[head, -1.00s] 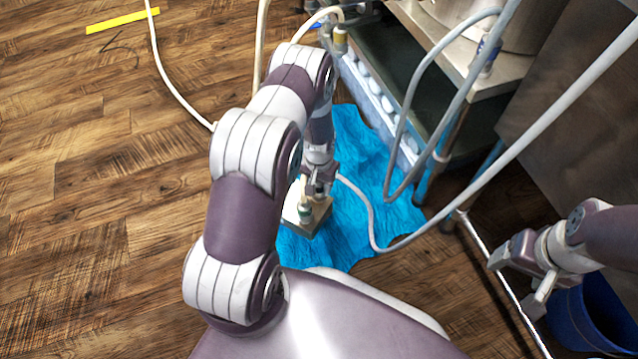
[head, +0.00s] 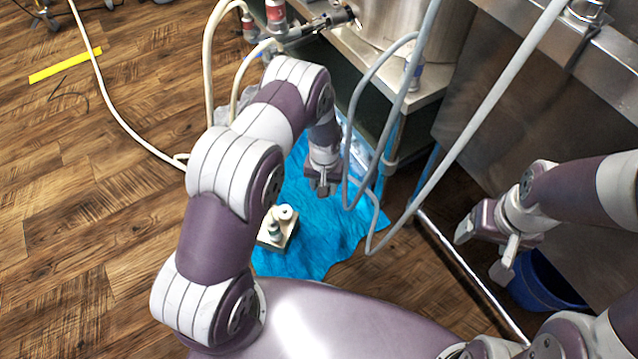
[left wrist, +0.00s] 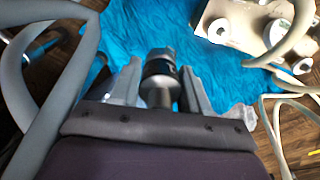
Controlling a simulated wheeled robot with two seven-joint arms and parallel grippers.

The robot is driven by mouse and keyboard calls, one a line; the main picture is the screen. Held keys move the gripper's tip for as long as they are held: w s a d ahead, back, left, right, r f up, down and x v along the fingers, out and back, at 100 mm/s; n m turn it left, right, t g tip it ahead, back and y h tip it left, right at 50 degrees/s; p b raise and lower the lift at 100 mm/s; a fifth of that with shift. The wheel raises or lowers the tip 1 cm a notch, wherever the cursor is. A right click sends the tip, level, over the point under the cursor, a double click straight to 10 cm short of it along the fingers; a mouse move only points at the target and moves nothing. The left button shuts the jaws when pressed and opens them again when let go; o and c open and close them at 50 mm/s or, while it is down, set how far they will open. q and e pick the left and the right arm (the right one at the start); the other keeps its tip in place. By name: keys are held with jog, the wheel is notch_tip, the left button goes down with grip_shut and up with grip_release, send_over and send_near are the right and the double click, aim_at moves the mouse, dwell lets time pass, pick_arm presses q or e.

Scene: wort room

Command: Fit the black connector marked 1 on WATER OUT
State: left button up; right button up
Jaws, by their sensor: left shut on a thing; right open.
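My left gripper (head: 323,185) is shut on a connector with a black band and grey metal ends. In the left wrist view the connector (left wrist: 160,75) stands between the two fingers (left wrist: 160,92); a mark on its band is too small to read. In the head view the gripper is over the blue cloth, right of a pale block (head: 277,238) with white and grey fittings on top. That block also shows in the left wrist view (left wrist: 265,28). My right gripper (head: 488,250) is open and empty at the right. I cannot make out a WATER OUT label.
Grey hoses (head: 352,150) loop close to the right of my left gripper. A steel table (head: 350,45) carries a vessel (head: 400,20) and a pipe with red-banded fittings (head: 275,12). A blue bucket (head: 545,282) stands below my right gripper. The wood floor at left is mostly clear.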

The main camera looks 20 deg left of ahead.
pick_arm(q)
jog(key=shift+r+p, duration=2.1)
jog(key=shift+r, duration=0.15)
